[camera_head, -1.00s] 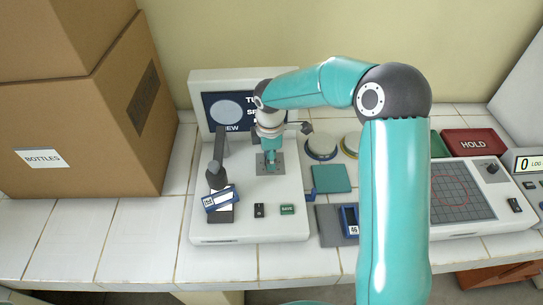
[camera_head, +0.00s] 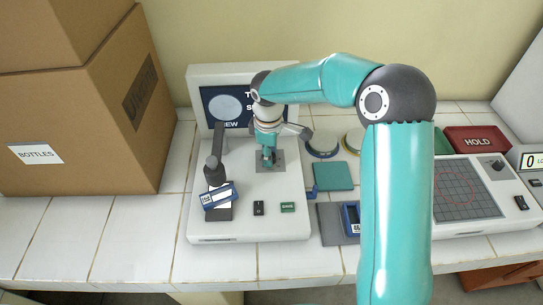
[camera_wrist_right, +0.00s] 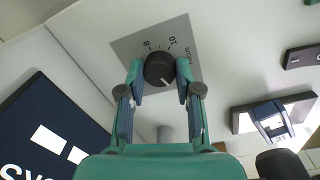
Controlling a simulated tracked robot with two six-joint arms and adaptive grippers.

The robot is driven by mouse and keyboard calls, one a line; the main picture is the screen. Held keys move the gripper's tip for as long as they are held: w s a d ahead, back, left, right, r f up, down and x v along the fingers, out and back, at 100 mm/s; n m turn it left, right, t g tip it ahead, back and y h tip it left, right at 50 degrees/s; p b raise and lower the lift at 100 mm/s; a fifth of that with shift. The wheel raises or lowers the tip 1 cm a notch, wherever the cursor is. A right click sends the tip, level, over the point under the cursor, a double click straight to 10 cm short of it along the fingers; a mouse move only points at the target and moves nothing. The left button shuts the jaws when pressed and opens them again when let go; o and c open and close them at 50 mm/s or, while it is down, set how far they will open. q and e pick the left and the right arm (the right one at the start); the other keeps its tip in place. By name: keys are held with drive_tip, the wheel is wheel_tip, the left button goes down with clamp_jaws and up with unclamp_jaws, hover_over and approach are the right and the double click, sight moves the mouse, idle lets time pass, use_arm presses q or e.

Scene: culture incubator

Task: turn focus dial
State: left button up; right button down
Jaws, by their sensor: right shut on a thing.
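The focus dial (camera_wrist_right: 159,69) is a round black knob with a white pointer line, on a grey plate (camera_wrist_right: 122,47) marked with numbers. In the head view the same plate (camera_head: 278,163) lies on the white instrument, and my gripper mostly hides the dial. My right gripper (camera_wrist_right: 159,72) has its two teal fingers on either side of the dial, shut on it. In the head view the right gripper (camera_head: 268,160) points down at the plate. The white pointer line faces toward the lower right in the wrist view. My left gripper is not in view.
A screen (camera_head: 225,106) stands behind, partly hidden by my arm. A microscope-like post with a blue-labelled slide (camera_head: 219,196) stands left of the dial. A black switch (camera_head: 258,208) and green button (camera_head: 288,207) sit in front. A cardboard box (camera_head: 85,120) stands at left.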

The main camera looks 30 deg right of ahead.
drive_tip(key=m+b, duration=0.1)
drive_tip(key=m, duration=0.1)
drive_tip(key=m+b, duration=0.1)
drive_tip(key=m, duration=0.2)
drive_tip(key=shift+a+f+m, duration=0.1)
drive_tip(key=shift+f+m, duration=0.1)
drive_tip(key=shift+m, duration=0.1)
drive_tip(key=m+b, duration=0.1)
drive_tip(key=m, duration=0.4)
drive_tip(key=shift+g, duration=0.3)
drive_tip(key=m+b, duration=0.1)
drive_tip(key=m, duration=1)
drive_tip(key=shift+d+g, duration=0.25)
drive_tip(key=shift+g, duration=0.05)
drive_tip(key=c, duration=0.8)
unclamp_jaws()
drive_tip(key=shift+r, duration=0.1)
drive_tip(key=shift+w+r, duration=0.1)
drive_tip(key=shift+r, duration=0.05)
